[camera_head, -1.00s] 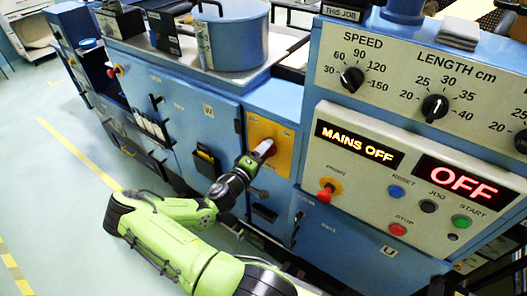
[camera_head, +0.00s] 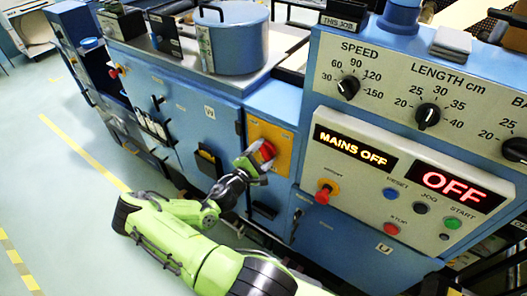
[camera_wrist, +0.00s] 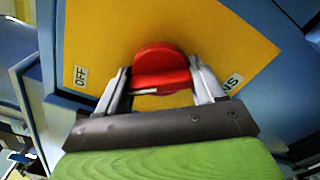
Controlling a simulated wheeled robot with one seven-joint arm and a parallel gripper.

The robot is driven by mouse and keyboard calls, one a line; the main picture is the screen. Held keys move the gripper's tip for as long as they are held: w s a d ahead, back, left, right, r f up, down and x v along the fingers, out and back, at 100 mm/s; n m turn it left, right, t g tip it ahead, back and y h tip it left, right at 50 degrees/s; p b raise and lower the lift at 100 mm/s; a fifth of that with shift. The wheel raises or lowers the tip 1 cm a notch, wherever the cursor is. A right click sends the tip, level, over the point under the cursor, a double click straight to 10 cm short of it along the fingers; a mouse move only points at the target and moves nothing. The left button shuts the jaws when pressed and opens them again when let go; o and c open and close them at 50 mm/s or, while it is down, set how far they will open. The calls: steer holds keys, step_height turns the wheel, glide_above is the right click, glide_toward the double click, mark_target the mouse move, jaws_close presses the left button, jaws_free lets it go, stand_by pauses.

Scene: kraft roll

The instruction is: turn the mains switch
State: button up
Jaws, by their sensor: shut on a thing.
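The mains switch is a red rotary knob (camera_wrist: 160,68) on a yellow plate (camera_wrist: 225,30) in the wrist view. The plate carries an "OFF" label at left and a partly hidden label ending in "NS" at right. My gripper (camera_wrist: 162,85) is shut on the red knob, one finger on each side of its grip. In the head view, the red knob (camera_head: 264,151) shows at my gripper (camera_head: 256,160) on the yellow plate (camera_head: 283,150). The display (camera_head: 350,147) above right reads "MAINS OFF".
A control panel (camera_head: 405,185) at right holds a red-and-yellow button (camera_head: 326,191), several coloured push buttons and a display reading "OFF" (camera_head: 462,190). Blue cabinet doors (camera_head: 200,110) lie left of the switch. Open floor (camera_head: 50,180) is at left.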

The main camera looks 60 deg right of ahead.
steer(key=shift+n, duration=0.7)
steer(key=o, duration=1)
steer(key=shift+o, duration=0.2)
steer(key=shift+a, duration=0.15)
steer(key=w+a+b, duration=0.1)
steer(key=w+a, duration=0.1)
steer(key=a, duration=1.3)
steer(key=shift+w+a, duration=0.2)
steer(key=shift+w, duration=0.05)
